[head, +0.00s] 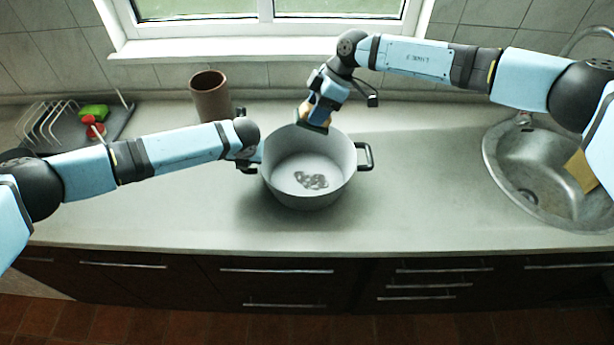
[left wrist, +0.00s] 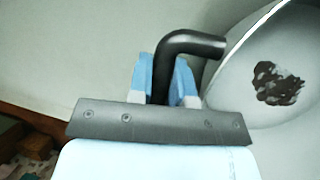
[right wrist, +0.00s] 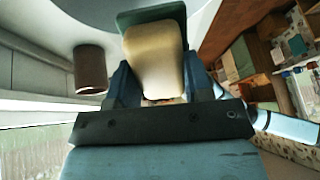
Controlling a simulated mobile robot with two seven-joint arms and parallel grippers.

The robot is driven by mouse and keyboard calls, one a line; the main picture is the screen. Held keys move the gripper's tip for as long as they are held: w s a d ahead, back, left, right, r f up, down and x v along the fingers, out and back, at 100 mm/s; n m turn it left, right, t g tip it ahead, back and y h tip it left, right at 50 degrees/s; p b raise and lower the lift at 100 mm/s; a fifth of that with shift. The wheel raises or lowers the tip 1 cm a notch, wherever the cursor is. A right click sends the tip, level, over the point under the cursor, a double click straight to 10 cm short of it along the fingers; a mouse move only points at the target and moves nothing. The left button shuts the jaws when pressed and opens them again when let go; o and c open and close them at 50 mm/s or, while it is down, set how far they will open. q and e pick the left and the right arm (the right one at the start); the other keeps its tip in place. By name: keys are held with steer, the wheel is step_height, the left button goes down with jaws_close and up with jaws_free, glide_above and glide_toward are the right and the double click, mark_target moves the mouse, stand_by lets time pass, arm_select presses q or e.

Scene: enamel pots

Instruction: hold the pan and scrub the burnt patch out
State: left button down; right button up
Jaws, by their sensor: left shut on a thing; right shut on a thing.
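The grey pan (head: 340,165) stands on the counter with a dark, patchy burnt patch (head: 311,180) on its inside floor. The patch also shows in the left wrist view (left wrist: 277,84). My left gripper (head: 252,160) is shut on the pan's left handle, a black bent bar (left wrist: 192,42) between the fingers (left wrist: 162,85). My right gripper (head: 322,105) is shut on a sponge (head: 314,122) above the pan's back rim, apart from the patch. In the right wrist view the sponge (right wrist: 155,62) is cream with a dark green layer.
A brown cylinder (head: 210,95) stands behind the pan to the left. A dish rack (head: 48,122) on a dark tray holds green and red items (head: 94,112). A round sink (head: 540,165) is at the right. The counter in front of the pan is clear.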

steer(key=shift+s+a+f+n+t+h, duration=0.65)
steer(key=shift+f+n, duration=0.8)
steer(key=shift+f, duration=1.85)
steer(key=shift+s+a+f+n+t+h, duration=0.1)
steer(key=shift+s+a+f+n+h, duration=0.25)
steer(key=shift+a+f+n+h, duration=1.95)
steer(key=shift+s+d+f+n+t+y, duration=0.35)
steer(key=shift+s+d+f+n+y, duration=0.25)
steer(key=shift+f, duration=3.75)
steer(key=shift+a+f, duration=0.15)
steer(key=shift+f, duration=0.4)
steer(key=shift+w, duration=0.1)
